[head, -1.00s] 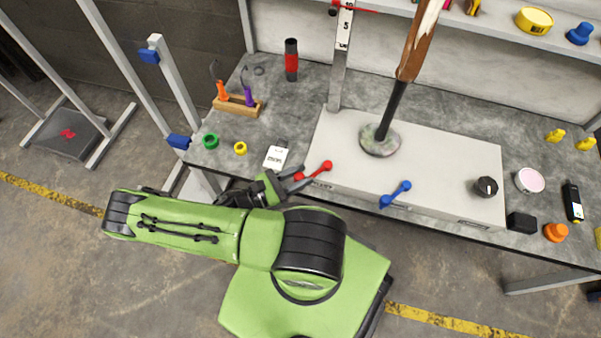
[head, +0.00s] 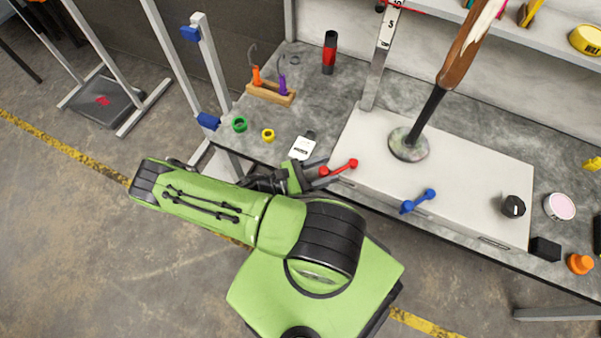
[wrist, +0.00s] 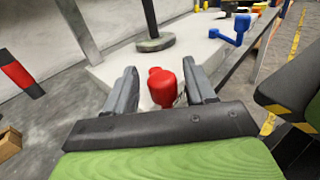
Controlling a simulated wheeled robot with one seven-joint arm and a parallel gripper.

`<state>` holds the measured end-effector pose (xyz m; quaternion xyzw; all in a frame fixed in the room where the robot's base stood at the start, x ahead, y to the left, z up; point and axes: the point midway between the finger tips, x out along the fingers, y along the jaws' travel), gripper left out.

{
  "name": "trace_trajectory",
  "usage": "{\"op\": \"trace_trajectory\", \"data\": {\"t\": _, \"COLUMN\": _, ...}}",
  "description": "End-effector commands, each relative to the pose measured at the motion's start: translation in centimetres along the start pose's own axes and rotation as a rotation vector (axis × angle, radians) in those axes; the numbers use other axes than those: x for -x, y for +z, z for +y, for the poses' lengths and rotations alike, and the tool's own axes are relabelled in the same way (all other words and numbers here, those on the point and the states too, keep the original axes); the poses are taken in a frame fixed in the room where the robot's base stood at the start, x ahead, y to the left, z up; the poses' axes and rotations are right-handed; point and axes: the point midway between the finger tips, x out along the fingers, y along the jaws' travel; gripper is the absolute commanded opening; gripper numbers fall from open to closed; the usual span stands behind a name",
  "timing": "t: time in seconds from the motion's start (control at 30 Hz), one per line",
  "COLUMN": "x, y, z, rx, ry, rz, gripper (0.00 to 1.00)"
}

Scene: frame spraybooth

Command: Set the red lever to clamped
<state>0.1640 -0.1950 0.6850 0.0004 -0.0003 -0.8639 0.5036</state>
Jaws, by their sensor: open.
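The red lever (head: 338,168) is on the front left edge of the pale grey box (head: 470,190) on the bench. In the head view its bar slants up to the right. My gripper (head: 322,173) is at the lever's left end, with its fingers open. In the wrist view the red lever (wrist: 162,85) stands between the two open fingers (wrist: 160,92), and I see no clear contact. The lever's lower part is hidden behind the gripper's palm. A pale label shows just behind the lever, too small to read.
A blue lever (head: 418,201) and a black knob (head: 513,206) are further right on the box. A brown-handled post (head: 409,145) rises from the box. A white card (head: 303,147), yellow ring (head: 268,135) and green ring (head: 239,124) lie left of it.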

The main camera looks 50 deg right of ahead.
Motion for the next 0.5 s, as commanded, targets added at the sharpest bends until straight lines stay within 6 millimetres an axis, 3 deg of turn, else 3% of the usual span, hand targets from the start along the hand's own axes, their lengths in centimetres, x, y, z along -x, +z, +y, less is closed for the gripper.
{"op": "trace_trajectory", "data": {"t": 0.17, "x": 1.7, "y": 0.0, "z": 0.1, "rx": 0.0, "ry": 0.005, "rz": 0.002, "gripper": 0.55}}
{"op": "trace_trajectory", "data": {"t": 0.5, "x": 11.2, "y": 0.0, "z": 0.1, "rx": -0.003, "ry": 0.007, "rz": 0.005, "gripper": 0.55}}
